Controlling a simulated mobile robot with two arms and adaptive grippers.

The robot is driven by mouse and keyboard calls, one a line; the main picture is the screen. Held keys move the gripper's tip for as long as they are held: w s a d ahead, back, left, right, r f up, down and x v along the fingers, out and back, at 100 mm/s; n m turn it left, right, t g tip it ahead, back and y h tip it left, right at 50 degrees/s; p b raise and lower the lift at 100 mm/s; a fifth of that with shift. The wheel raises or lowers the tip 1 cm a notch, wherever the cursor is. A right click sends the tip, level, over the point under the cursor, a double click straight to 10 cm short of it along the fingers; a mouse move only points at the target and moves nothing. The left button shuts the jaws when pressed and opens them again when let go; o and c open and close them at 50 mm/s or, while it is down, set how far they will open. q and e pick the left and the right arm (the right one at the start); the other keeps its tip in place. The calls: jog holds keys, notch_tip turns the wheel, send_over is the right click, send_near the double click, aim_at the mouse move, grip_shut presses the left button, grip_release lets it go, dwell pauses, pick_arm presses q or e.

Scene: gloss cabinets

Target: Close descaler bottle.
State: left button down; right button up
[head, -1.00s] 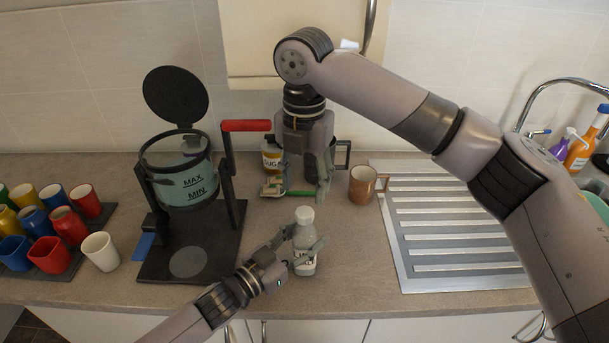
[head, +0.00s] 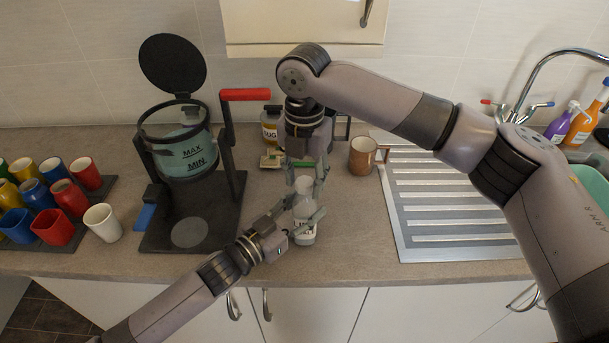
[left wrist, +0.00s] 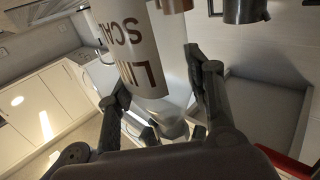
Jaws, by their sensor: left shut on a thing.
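The descaler bottle (head: 304,229) is white with a dark-lettered label and stands upright near the counter's front. My left gripper (head: 298,222) is shut on its body from the left; the labelled bottle (left wrist: 134,50) also shows between the fingers in the left wrist view. A white cap (head: 304,184) is at the top of the bottle; how tightly it sits cannot be told. My right gripper (head: 305,178) points down over the cap. Its fingers are apart, one on each side of the cap, with no clear contact visible.
A black-framed machine (head: 190,160) with a red handle stands left. A copper mug (head: 362,157) and a metal drainer (head: 450,205) are on the right. Several coloured cups and a white cup (head: 103,222) are far left. A jar (head: 271,125) stands behind.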

grip_shut()
dwell(0.3)
jog(key=m, duration=1.3)
jog(key=shift+a, duration=0.1)
jog(key=m, duration=0.6)
jog(key=shift+m, duration=0.4)
jog(key=m, duration=0.7)
jog(key=shift+m, duration=0.4)
jog(key=shift+o, duration=1.8)
grip_release()
